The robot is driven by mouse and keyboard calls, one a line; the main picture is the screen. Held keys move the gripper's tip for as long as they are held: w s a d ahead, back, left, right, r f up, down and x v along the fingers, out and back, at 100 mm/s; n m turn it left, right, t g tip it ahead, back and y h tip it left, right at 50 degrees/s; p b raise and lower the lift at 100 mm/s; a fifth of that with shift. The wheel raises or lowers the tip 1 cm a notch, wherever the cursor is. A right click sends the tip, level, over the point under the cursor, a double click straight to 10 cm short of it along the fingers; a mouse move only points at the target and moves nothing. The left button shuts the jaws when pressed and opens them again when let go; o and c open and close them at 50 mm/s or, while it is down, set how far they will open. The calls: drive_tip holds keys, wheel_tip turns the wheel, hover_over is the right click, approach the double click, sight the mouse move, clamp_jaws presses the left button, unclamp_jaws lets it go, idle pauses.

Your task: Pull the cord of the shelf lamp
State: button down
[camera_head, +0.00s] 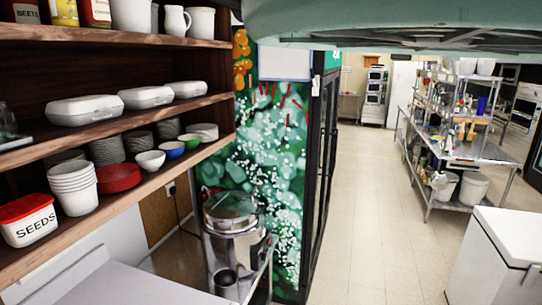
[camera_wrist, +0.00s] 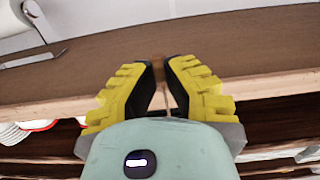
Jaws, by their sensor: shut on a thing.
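In the wrist view my gripper (camera_wrist: 159,72) points at the edge of a wooden shelf board, its two yellow, black-padded fingers close together. A thin pale cord (camera_wrist: 167,98) shows in the narrow gap between them, and the fingers are shut on it. The cord's upper end and whatever it hangs from are hidden. I cannot make out the shelf lamp for certain in either view. The head view does not show my gripper or the cord.
At left in the head view, wooden shelves (camera_head: 120,199) hold bowls, cups, lidded dishes and a SEEDS tub (camera_head: 28,222). A steel urn (camera_head: 232,232) stands beyond. A white chest (camera_head: 497,255) is at right. The tiled floor (camera_head: 370,190) between is clear.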

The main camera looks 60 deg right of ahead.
drive_tip(key=shift+f+b, duration=0.3)
drive_tip(key=shift+f, duration=0.1)
drive_tip(key=shift+r, duration=0.1)
drive_tip(key=shift+d+r, duration=0.1)
drive_tip(key=shift+r, duration=0.4)
drive_tip(key=c, duration=0.5)
unclamp_jaws()
drive_tip(key=shift+c, duration=0.2)
drive_tip(key=p+v, duration=0.1)
drive_tip(key=v, duration=0.7)
drive_tip(key=shift+p, duration=0.4)
